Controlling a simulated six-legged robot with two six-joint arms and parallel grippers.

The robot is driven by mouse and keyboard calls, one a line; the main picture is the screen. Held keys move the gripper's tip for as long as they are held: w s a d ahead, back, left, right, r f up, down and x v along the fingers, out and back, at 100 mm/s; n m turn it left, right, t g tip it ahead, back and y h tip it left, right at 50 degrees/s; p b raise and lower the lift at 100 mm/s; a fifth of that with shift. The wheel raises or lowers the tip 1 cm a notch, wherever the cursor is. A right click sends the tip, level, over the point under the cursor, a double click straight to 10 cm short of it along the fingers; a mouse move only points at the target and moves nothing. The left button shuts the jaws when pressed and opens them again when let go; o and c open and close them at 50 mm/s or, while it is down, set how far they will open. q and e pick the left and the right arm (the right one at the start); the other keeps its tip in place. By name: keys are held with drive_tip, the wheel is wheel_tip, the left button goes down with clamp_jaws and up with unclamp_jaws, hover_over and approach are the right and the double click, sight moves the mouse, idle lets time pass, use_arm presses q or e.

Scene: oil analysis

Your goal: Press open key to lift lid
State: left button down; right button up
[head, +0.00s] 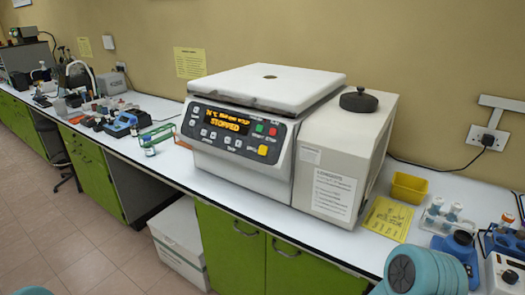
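A white centrifuge (240,178) stands on the bench in the middle of the head view. Its flat white lid (265,85) lies down on top and looks closed. The dark control panel (232,135) on its front has a display (220,119) with orange text reading "STOPPED". At the panel's right are a green key (259,128), a red key (272,131) and, below them, a larger yellow key (263,150). The small label beside the yellow key seems to read "OPEN". Neither gripper shows; only teal parts, apparently of my arms, appear at the bottom edge.
A black knob (358,100) sits on the centrifuge's right housing. A yellow bin (409,187), a yellow sheet (388,219) and a vial rack (442,218) lie to the right. A green rack (157,134) stands left. The floor (60,220) before the bench is clear.

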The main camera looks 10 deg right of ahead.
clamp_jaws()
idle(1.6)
